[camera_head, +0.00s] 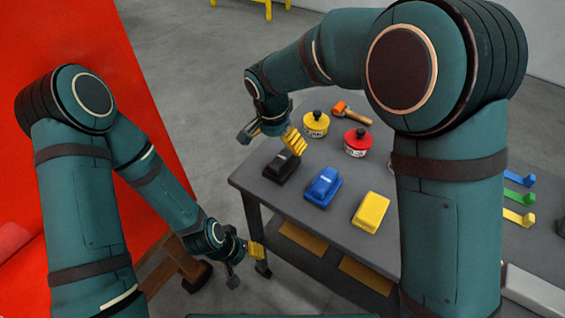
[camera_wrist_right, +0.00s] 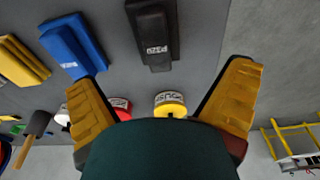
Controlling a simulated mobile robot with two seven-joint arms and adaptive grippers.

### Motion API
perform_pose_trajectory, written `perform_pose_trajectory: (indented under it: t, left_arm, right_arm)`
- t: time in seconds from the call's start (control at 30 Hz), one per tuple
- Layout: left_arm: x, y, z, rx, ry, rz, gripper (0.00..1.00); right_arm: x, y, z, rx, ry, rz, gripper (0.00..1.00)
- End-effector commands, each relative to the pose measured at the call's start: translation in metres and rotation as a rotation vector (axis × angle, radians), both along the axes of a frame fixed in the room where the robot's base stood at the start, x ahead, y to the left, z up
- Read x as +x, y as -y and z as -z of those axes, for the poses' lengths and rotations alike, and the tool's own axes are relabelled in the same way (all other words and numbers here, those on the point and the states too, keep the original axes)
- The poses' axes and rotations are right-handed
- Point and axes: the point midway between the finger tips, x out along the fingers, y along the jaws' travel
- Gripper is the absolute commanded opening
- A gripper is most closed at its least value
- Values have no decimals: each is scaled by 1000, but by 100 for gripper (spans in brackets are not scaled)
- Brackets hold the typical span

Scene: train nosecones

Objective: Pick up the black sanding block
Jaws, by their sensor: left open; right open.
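The black sanding block (camera_head: 282,167) lies on the grey table near its left corner in the head view. In the right wrist view the black block (camera_wrist_right: 153,35) is at the top middle, beyond the fingertips and between their lines. My right gripper (camera_head: 293,141) is just above and behind the block, open and empty, with yellow fingers. Its two spread fingers also show in the right wrist view (camera_wrist_right: 165,85). My left gripper (camera_head: 256,250) is low, off the table's left side, open and empty.
On the grey table (camera_head: 310,217) a blue block (camera_head: 322,186) and a yellow block (camera_head: 370,212) stand right of the black one. A yellow tin (camera_head: 315,124), a red tin (camera_head: 357,142) and an orange-headed mallet (camera_head: 352,112) lie behind. A red panel (camera_head: 95,40) stands at left.

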Motion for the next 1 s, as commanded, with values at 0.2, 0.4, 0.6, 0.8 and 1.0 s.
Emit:
perform_pose_trajectory:
  t: [0.2,0.4,0.6,0.8,1.0]
  left_arm:
    - [-1,0,7,0,-2,2,58]
    - [-1,0,8,-1,-3,3,58]
    - [-1,0,13,-1,-1,3,58]
    - [1,0,19,1,2,2,58]
    - [1,0,19,1,3,2,58]
  right_arm:
    - [4,4,38,-2,-3,-1,100]
    - [6,5,48,0,0,-1,100]
    - [5,8,67,0,-3,1,100]
    - [7,12,95,-1,-3,0,100]
    - [8,12,98,1,1,0,100]
